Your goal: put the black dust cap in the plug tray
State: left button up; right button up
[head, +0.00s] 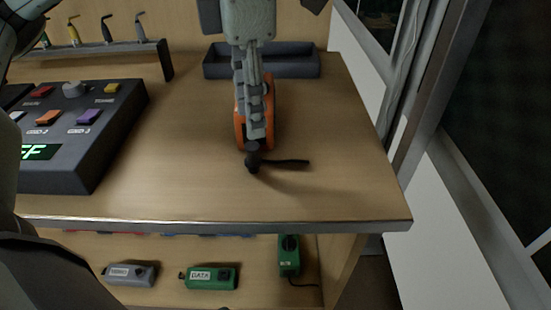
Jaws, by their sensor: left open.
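A small black piece (253,160), which looks like the dust cap, is on the wooden worktop near its front. A dark strip runs right from it; I cannot tell if this is a strap or a shadow. My left gripper (256,138) comes down from the top, seen edge-on, with its fingertips right at the black piece. It is open, and its fingers hide part of the piece; I cannot tell if they touch it. The plug tray (312,67) looks to be the dark, shallow, rectangular tray at the back of the worktop, partly hidden by my arm. My right gripper is out of view.
Labelled boxes, one marked DATA (222,280), sit below the front edge. The right worktop is clear.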

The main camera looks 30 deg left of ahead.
aim_at(250, 145)
pick_arm(q)
jog(key=f, duration=0.6)
jog(key=shift+a+f, duration=0.3)
jog(key=shift+a, duration=0.05)
jog(key=shift+w+f, duration=0.1)
jog(key=shift+f, duration=0.35)
grip_shut()
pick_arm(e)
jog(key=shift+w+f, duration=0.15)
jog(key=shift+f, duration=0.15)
pick_arm(q)
jog(key=shift+r, duration=0.1)
jog(key=shift+r, duration=0.5)
notch_tip(250, 145, up, 3)
jog(key=shift+d+f, duration=0.1)
jog(key=s+a+r, duration=0.5)
jog(key=s+r, duration=0.2)
jog(key=s, duration=0.3)
jog(key=shift+s+a, duration=0.2)
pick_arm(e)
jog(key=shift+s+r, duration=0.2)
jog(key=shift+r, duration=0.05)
